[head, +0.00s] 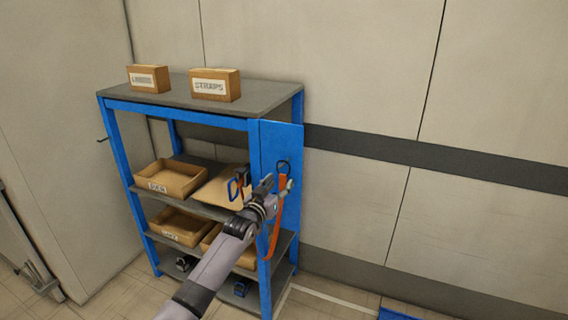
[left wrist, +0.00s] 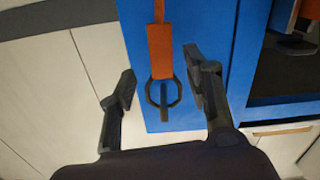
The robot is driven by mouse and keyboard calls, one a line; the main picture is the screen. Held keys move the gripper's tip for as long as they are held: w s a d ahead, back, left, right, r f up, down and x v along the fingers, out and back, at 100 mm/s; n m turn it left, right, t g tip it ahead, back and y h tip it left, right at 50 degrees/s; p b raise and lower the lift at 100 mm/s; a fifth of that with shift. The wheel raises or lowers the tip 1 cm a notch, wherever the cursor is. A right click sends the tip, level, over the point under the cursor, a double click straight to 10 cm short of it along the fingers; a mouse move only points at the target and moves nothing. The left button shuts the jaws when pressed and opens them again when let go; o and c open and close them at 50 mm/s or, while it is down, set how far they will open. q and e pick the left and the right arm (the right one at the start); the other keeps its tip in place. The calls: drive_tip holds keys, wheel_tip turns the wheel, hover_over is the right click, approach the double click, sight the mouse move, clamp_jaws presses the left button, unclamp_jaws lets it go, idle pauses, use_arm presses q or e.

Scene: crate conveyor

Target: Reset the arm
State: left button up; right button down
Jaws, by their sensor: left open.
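My left gripper (head: 277,184) is open in front of the blue side panel (head: 292,145) of a shelf rack. An orange strap (head: 275,232) with a dark ring (head: 283,166) at its upper end hangs at that panel. In the left wrist view the ring (left wrist: 163,104) and the strap's end (left wrist: 160,50) lie between my spread fingers (left wrist: 159,86). I see a gap on each side, so the fingers do not grip it. The gripper hides part of the strap in the head view. My right gripper is not in view.
A wall stands behind; floor to the right is mostly clear.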

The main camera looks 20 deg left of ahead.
use_arm(q)
drive_tip(key=s, duration=0.8)
drive_tip(key=s+d+f+g, duration=0.1)
drive_tip(key=s+f+g, duration=0.35)
drive_tip(key=f, duration=0.85)
drive_tip(key=s+d+f+m+g, duration=0.1)
drive_tip(key=s+f, duration=0.6)
drive_tip(key=f, duration=0.7)
drive_tip(key=s+d+f+g, duration=0.1)
drive_tip(key=s+f+g, duration=0.35)
drive_tip(key=f, duration=0.85)
drive_tip(key=s+d+f+m+g, duration=0.1)
drive_tip(key=s+d+f+g, duration=0.1)
drive_tip(key=s+f, duration=0.75)
drive_tip(key=s+d+f+g, duration=0.15)
drive_tip(key=s+f, duration=0.45)
drive_tip(key=s, duration=0.7)
drive_tip(key=s+d+f+m+g, duration=0.1)
drive_tip(key=s+d+f, duration=0.1)
drive_tip(key=s, duration=0.9)
drive_tip(key=s+d+f+m+g, duration=0.1)
drive_tip(key=s+f, duration=0.3)
drive_tip(key=s, duration=0.7)
drive_tip(key=shift+d+g, duration=0.55)
drive_tip(key=shift+g, duration=0.2)
drive_tip(key=shift+w, duration=0.2)
